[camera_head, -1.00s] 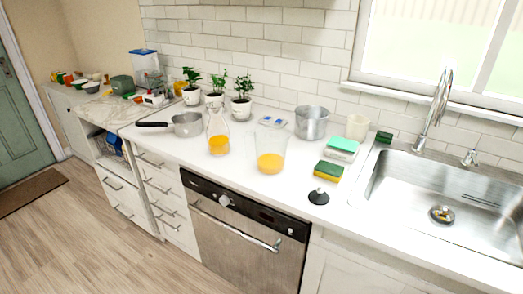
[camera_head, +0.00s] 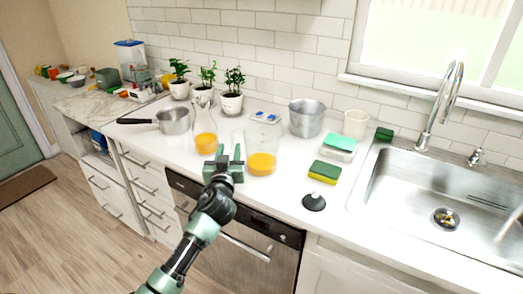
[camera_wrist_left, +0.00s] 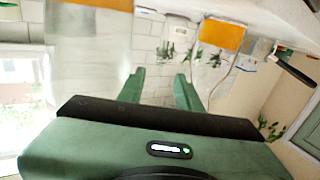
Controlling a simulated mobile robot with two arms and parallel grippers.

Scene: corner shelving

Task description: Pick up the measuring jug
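The measuring jug (camera_head: 262,147) is a clear, wide-topped vessel with orange liquid in its bottom. It stands upright on the white counter near the front edge. In the left wrist view, which is upside down, the jug (camera_wrist_left: 90,45) shows at the upper left, cut by the top edge. My left gripper (camera_head: 229,151) is at the counter's front edge, left of the jug, between it and a glass carafe (camera_head: 205,133) of orange liquid. Its two green fingers (camera_wrist_left: 159,78) are apart with nothing between them. I do not see my right gripper.
A saucepan (camera_head: 173,121), potted plants (camera_head: 231,92) and a metal pot (camera_head: 306,118) stand behind. Right of the jug are a yellow-green sponge (camera_head: 325,171), a black stopper (camera_head: 314,202) and the sink (camera_head: 401,185). The dishwasher (camera_head: 242,251) front is below.

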